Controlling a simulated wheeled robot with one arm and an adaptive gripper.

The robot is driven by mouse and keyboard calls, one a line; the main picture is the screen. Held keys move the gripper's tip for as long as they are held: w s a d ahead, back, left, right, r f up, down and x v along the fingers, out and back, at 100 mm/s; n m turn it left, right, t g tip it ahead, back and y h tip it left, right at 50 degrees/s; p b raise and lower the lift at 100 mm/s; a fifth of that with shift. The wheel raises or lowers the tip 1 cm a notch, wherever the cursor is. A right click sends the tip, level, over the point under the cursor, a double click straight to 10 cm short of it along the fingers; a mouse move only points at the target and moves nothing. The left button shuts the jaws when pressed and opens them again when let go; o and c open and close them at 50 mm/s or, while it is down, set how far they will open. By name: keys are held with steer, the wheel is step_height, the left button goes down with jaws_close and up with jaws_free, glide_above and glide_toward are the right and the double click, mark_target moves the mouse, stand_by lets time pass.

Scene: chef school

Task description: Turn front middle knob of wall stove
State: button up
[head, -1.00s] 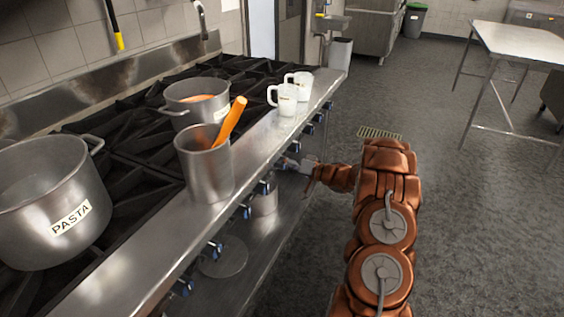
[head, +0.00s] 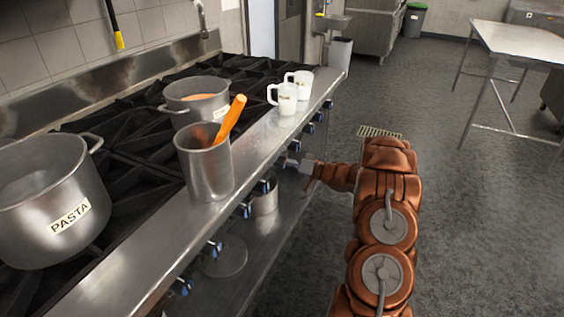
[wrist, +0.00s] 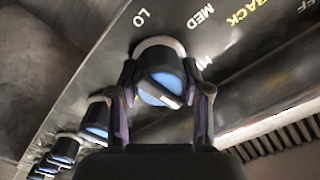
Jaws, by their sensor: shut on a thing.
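The wall stove (head: 135,262) runs along the left of the head view, with a row of dark, blue-faced knobs under its steel front edge. My gripper (head: 291,162) reaches in from the right to a knob near the middle of this row; its fingertips are hard to make out there. In the wrist view my gripper (wrist: 166,84) has one finger on each side of a knob (wrist: 160,86) and is shut on it. The knob's blue and white face is turned at a slant. The panel beside it carries the words LO and MED.
A steel pot marked PASTA (head: 45,225), a smaller pot (head: 198,104), a steel container (head: 205,165) with an orange utensil, and two white mugs stand on the stove. Other knobs (wrist: 95,120) sit close along the row.

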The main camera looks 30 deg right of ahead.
steer(key=n+b, duration=0.3)
steer(key=n, duration=0.1)
steer(key=shift+f+n, duration=0.1)
steer(key=shift+n, duration=0.3)
steer(key=n+b, duration=0.3)
steer(key=shift+s+a+n+b, duration=0.1)
steer(key=shift+n+b, duration=0.2)
steer(key=shift+b, duration=0.05)
steer(key=n+b, duration=0.3)
steer(key=shift+a+n+b, duration=0.1)
steer(key=shift+n+b, duration=0.2)
steer(key=n+b, duration=0.3)
steer(key=b, duration=0.1)
steer(key=shift+s+a+f+n, duration=0.1)
steer(key=shift+f+n, duration=0.05)
steer(key=shift+n, duration=0.25)
steer(key=n+b, duration=0.4)
steer(key=b, duration=0.1)
steer(key=shift+a+f, duration=0.1)
steer(key=n+b, duration=0.4)
steer(key=b, duration=0.1)
steer(key=shift+f, duration=0.15)
steer(key=n+b, duration=0.5)
steer(key=b, duration=0.1)
steer(key=shift+f+b, duration=0.1)
steer(key=shift+b, duration=0.2)
steer(key=shift+n+b, duration=1.2)
steer(key=shift+b, duration=0.05)
steer(key=shift+r, duration=0.2)
